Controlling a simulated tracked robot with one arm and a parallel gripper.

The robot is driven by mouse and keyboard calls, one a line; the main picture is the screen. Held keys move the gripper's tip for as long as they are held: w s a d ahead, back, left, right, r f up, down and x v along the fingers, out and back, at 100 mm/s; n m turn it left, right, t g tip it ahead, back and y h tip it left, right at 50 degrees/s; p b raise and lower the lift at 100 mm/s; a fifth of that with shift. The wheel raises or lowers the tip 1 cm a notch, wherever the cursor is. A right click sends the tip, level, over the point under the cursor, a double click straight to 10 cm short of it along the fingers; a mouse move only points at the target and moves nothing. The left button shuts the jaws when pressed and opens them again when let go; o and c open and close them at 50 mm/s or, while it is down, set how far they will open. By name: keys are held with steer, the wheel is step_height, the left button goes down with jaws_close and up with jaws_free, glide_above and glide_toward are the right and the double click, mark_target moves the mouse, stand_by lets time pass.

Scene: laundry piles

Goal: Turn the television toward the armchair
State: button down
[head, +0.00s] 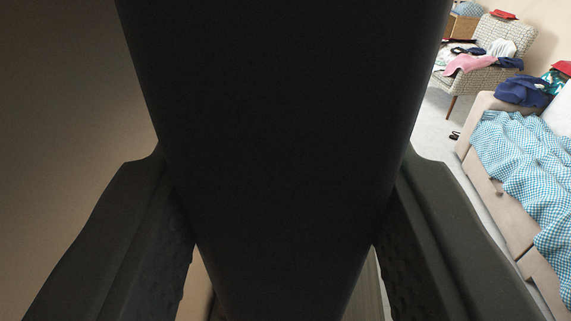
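A large black slab, which appears to be the television (285,90), fills the middle of the view very close up. It narrows toward the bottom, and its screen face cannot be made out. My gripper (284,205) has one finger on each side of it, and both fingers appear to press against its sides. The armchair (488,82), light with a small pattern, stands at the far upper right with clothes on its seat, including a pink piece and dark blue pieces.
A beige bed or sofa (483,185) runs along the right side, with a blue-and-white checked blanket (525,155) and dark blue clothing (522,91) on it. Pale floor lies between it and the armchair, with small dark items (454,135). A brown blurred surface (65,100) fills the left.

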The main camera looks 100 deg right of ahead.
mark_target(400, 188)
steer(key=shift+s+n+t+b, duration=0.3)
steer(key=shift+s+t+b, duration=0.2)
steer(key=shift+s+b, duration=0.75)
steer(key=shift+s+f, duration=0.1)
steer(key=shift+s, duration=0.2)
steer(key=c, duration=1.3)
jaws_free()
steer(key=o, duration=0.4)
steer(key=shift+s+a, duration=0.1)
steer(key=shift+s, duration=0.4)
steer(key=shift+w, duration=0.15)
